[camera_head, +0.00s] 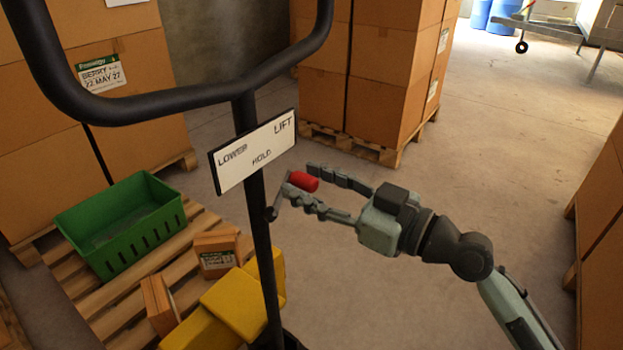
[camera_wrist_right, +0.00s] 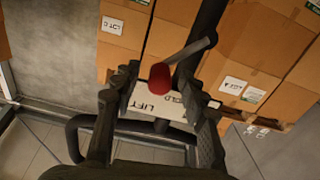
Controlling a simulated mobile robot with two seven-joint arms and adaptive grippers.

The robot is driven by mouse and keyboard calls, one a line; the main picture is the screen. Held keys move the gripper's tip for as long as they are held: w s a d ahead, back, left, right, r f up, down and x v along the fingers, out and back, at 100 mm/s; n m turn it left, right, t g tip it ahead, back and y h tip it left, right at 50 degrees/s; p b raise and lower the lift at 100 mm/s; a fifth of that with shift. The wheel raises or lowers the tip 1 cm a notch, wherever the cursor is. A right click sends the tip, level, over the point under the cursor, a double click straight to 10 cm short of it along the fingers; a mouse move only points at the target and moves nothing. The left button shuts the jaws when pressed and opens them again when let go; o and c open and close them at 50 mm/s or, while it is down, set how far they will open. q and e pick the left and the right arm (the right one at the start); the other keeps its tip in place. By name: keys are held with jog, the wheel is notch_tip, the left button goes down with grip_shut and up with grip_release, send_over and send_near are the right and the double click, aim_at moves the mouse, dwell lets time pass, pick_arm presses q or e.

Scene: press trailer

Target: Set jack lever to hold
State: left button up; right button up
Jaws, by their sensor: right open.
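The jack lever (camera_head: 281,197) is a thin grey arm with a red knob (camera_head: 304,181), mounted on the black handle post (camera_head: 264,250). It leans up and right, toward the LIFT end of the white sign (camera_head: 254,152), which reads LOWER, HOLD and LIFT. My right gripper (camera_head: 299,180) is open, with its fingers on either side of the red knob. In the right wrist view the knob (camera_wrist_right: 160,79) lies between the spread fingers; I cannot tell whether either touches it. My left gripper is not in view.
A black handle loop (camera_head: 165,103) rises above the sign. Stacked cartons (camera_head: 385,75) stand behind, with more at the right edge.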

grip_shut()
dwell(0.5)
